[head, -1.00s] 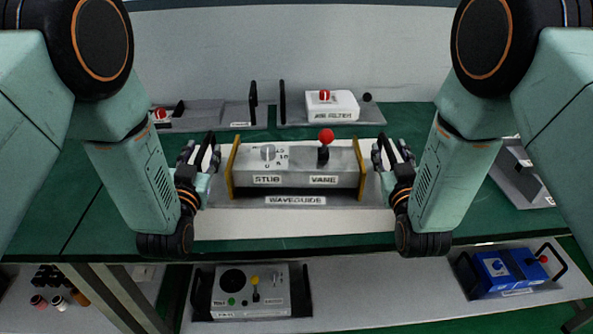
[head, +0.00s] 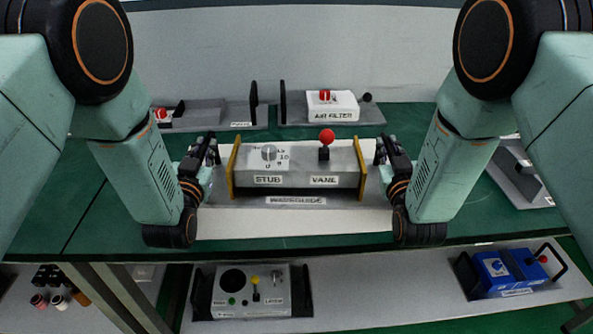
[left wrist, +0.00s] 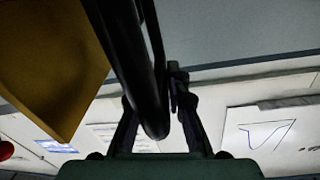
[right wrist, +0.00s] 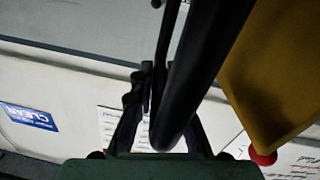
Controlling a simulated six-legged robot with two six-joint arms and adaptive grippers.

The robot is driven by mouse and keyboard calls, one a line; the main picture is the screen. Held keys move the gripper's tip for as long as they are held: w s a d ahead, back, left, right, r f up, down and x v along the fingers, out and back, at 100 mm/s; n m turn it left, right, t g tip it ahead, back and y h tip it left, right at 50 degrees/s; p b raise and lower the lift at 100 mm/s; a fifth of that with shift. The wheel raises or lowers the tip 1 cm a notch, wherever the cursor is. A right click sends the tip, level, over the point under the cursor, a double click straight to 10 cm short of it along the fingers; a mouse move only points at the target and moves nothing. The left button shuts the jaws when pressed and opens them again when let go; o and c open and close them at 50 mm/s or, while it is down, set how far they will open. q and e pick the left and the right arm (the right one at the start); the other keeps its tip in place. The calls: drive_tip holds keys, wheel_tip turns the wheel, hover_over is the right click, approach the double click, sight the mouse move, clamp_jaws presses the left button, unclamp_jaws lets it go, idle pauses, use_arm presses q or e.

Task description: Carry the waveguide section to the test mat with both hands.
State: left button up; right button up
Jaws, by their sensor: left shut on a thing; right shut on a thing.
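The waveguide section (head: 296,180) is a grey box with brass end plates, a STUB dial and a red-knobbed VANE lever. It sits level on a grey base labelled WAVEGUIDE (head: 297,201). My left gripper (head: 212,148) is at its left end, shut on a black handle bar (left wrist: 130,55). My right gripper (head: 384,148) is at its right end, shut on the other black bar (right wrist: 205,75). A pale mat (head: 290,223) shows in front of and around the base; whether it is the test mat, I cannot tell.
Behind stand a white AIR FILTER unit (head: 332,107) on a grey tray and another grey tray (head: 205,114). A grey unit (head: 525,175) sits at right. The lower shelf holds a grey box (head: 250,290) and a blue unit (head: 508,270). Green tabletop (head: 110,200) is clear at left.

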use_arm(q)
drive_tip(key=shift+r, duration=0.1)
clamp_jaws()
use_arm(e)
clamp_jaws()
use_arm(q)
drive_tip(key=shift+w+r, duration=0.1)
drive_tip(key=shift+w, duration=0.1)
use_arm(e)
drive_tip(key=shift+w+r, duration=0.1)
drive_tip(key=shift+w, duration=0.1)
use_arm(q)
drive_tip(key=shift+r+p, duration=0.2)
drive_tip(key=shift+p, duration=0.1)
use_arm(e)
drive_tip(key=shift+r, duration=0.2)
